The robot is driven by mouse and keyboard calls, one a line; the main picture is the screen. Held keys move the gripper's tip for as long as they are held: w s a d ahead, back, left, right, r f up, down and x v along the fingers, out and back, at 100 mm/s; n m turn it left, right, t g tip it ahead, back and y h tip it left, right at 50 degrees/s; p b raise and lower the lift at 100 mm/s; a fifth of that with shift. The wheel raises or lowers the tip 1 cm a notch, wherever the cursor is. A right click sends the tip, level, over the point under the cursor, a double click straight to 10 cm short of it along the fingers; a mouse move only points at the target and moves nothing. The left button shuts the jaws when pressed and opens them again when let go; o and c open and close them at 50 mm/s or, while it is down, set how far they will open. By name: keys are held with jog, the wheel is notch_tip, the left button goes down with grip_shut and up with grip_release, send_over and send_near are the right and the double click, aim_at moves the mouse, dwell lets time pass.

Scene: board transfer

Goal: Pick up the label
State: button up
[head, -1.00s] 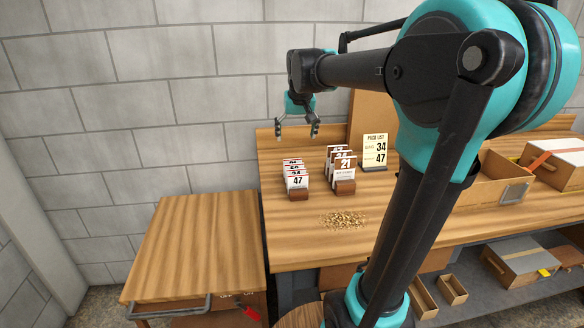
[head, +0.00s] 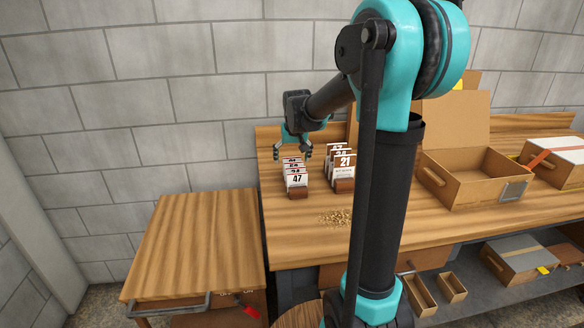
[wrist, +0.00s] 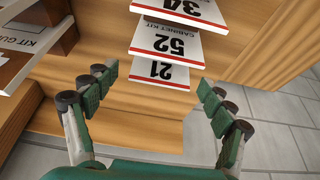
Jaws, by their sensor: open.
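Several white number labels stand in a row in the left wooden rack (head: 299,193); its front label (head: 297,180) reads 47. The wrist view shows labels reading 34 (wrist: 185,8), 52 (wrist: 178,42) and 21 (wrist: 160,70), upside down. My gripper (head: 293,152) is open above the back of this row. In the wrist view its fingers (wrist: 157,82) are spread to either side of the 21 label's end, with nothing held. I cannot tell how far above the labels the fingertips are.
A second rack (head: 344,186) of labels, front one reading 21, stands just right. A pile of small grains (head: 336,217) lies in front. An open cardboard box (head: 470,185) is further right. A lower wooden cabinet top (head: 195,240) is clear at left.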

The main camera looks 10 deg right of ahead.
jog(key=shift+w+f, duration=0.1)
jog(key=shift+f, duration=0.2)
jog(key=shift+c, duration=0.3)
jog(key=c, duration=0.8)
jog(key=shift+r, duration=0.1)
